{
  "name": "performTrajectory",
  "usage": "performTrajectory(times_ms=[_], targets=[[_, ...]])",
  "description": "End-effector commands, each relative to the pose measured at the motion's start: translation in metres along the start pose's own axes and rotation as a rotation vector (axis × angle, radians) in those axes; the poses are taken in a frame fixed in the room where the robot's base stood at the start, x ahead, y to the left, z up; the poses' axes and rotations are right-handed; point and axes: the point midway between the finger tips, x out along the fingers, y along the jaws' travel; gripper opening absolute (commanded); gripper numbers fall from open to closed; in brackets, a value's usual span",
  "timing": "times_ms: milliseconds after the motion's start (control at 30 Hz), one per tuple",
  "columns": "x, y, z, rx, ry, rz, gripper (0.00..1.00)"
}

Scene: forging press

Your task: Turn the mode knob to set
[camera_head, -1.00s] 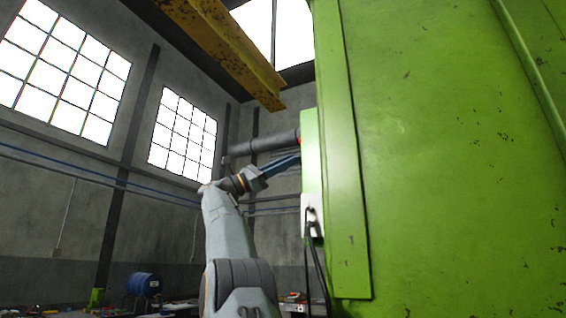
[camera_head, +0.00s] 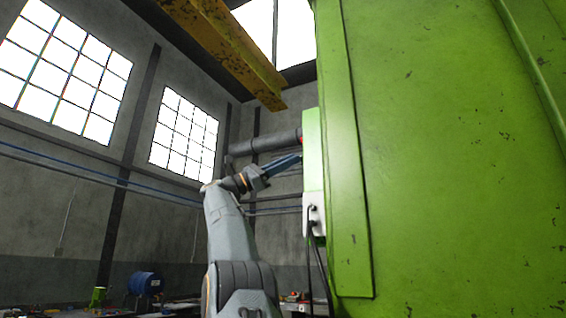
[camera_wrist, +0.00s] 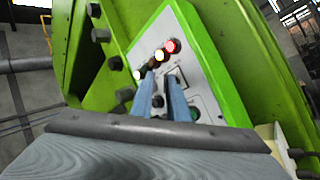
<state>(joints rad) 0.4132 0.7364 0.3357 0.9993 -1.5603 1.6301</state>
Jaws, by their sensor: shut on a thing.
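In the wrist view, the control panel (camera_wrist: 205,75) is a pale plate with a bright green rim on the green press. My gripper (camera_wrist: 162,80) reaches over the panel with its two long blue-grey fingers a little apart, below the row of lamps. It is shut on the mode knob, which is mostly hidden between and behind the fingers; which way the knob points cannot be told. In the head view, the fingers (camera_head: 286,163) reach the panel housing (camera_head: 312,150) at its left side, and the panel face is not visible there.
A white box (camera_head: 314,215) with hanging cables sits below the housing. The green press (camera_head: 440,160) fills the right.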

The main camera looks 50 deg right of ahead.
Motion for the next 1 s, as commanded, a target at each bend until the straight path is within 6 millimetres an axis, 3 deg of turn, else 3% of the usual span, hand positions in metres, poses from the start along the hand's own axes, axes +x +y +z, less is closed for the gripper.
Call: performTrajectory(times_ms=[33,1000], targets=[[0.009,-0.004,0.006,0.008,-0.008,-0.004,0.00],[-0.024,-0.016,0.009,0.007,0.002,0.005,0.00]])
